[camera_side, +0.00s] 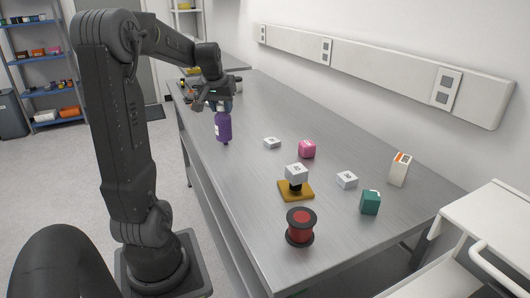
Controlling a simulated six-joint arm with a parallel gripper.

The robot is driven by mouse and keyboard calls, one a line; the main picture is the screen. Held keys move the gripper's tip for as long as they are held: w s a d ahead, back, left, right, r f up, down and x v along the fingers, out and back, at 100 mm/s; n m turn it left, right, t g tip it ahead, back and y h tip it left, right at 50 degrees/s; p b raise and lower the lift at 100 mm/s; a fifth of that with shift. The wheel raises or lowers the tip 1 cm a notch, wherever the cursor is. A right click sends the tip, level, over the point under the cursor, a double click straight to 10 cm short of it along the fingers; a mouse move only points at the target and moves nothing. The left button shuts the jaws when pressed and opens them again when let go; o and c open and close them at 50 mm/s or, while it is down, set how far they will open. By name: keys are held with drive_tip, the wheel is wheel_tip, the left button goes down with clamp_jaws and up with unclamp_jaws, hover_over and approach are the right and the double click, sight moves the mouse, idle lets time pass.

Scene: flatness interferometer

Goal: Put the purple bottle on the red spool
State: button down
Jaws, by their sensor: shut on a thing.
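I cannot tell whether the bottle's base touches the table. The red spool (300,227) stands upright at the near end of the table, with dark flanges and a red winding. Nothing sits on its top. The spool is well apart from the bottle, nearer the camera and to the right.
A yellow-brown base (296,196) carrying a grey-white block (296,173) stands between bottle and spool. White blocks (272,142) (347,180), a pink block (307,149), a green block (370,202) and an orange-white box (400,168) stand to the right. A white cart (500,215) is at right.

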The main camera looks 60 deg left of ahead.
drive_tip(key=w+d+r+m+h, duration=0.1)
drive_tip(key=d+r+m+h, duration=0.25)
drive_tip(key=d+m, duration=0.8)
drive_tip(key=w+d+r+m+h, duration=0.1)
drive_tip(key=d+r+m+h, duration=0.25)
drive_tip(key=d+m, duration=0.75)
drive_tip(key=w+d+f+n, duration=0.1)
drive_tip(key=w+d+f, duration=0.1)
drive_tip(key=d+f, duration=0.3)
drive_tip(key=w+d+f+n, duration=0.1)
drive_tip(key=w+d+f, duration=0.1)
drive_tip(key=d+f, duration=0.4)
drive_tip(key=shift+w+d+n, duration=0.35)
drive_tip(key=shift+d, duration=1)
drive_tip(key=c, duration=0.8)
unclamp_jaws()
drive_tip(key=shift+f, duration=0.1)
drive_tip(key=shift+o, duration=0.2)
